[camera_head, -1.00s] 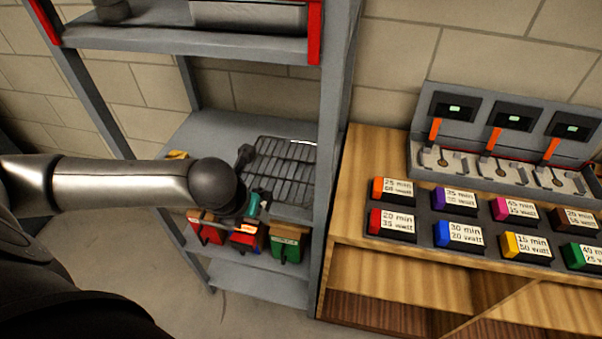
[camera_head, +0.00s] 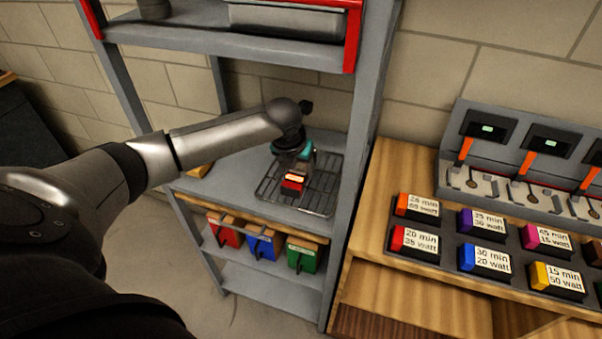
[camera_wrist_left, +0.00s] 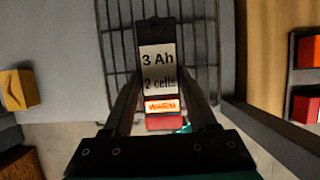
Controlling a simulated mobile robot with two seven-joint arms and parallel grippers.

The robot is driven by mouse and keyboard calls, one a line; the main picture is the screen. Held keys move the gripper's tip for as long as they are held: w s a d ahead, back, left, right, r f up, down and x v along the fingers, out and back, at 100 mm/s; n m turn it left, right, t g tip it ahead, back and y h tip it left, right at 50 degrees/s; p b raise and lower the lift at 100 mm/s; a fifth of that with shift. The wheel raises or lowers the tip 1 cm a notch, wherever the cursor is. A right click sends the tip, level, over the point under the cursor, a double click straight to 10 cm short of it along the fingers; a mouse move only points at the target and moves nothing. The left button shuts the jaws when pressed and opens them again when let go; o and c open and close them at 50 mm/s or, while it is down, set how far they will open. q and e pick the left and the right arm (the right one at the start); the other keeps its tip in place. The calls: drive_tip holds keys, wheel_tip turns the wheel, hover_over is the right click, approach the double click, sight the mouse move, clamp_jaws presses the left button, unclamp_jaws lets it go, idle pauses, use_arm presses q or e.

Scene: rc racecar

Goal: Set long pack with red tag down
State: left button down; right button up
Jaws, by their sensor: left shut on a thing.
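My left gripper (camera_head: 296,166) is shut on a long dark pack (camera_wrist_left: 158,33) with a red end. In the left wrist view the pack lies between both fingers of the gripper (camera_wrist_left: 160,85). Its white label reads "3 Ah 2 cells", with a glowing orange tag below it. In the head view the pack's red end (camera_head: 292,182) shows under the gripper, over the wire rack (camera_head: 326,193) on the middle shelf. Whether the pack touches the rack cannot be told. My right gripper is not in view.
The grey shelf unit (camera_head: 362,130) has a post right of the rack and a shelf above. A yellow-orange block (camera_head: 200,171) lies left. A wooden bench (camera_head: 385,180) with labelled packs stands right.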

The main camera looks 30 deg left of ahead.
sight(300, 168)
use_arm(q)
drive_tip(key=shift+w+a, duration=0.2)
drive_tip(key=shift+w, duration=0.6)
drive_tip(key=shift+f+b, duration=0.35)
drive_tip(key=shift+f, duration=1.35)
drive_tip(key=shift+f, duration=0.15)
drive_tip(key=shift+c, duration=1)
unclamp_jaws()
drive_tip(key=shift+p+v, duration=0.8)
drive_tip(key=shift+v, duration=3.1)
drive_tip(key=shift+f, duration=0.1)
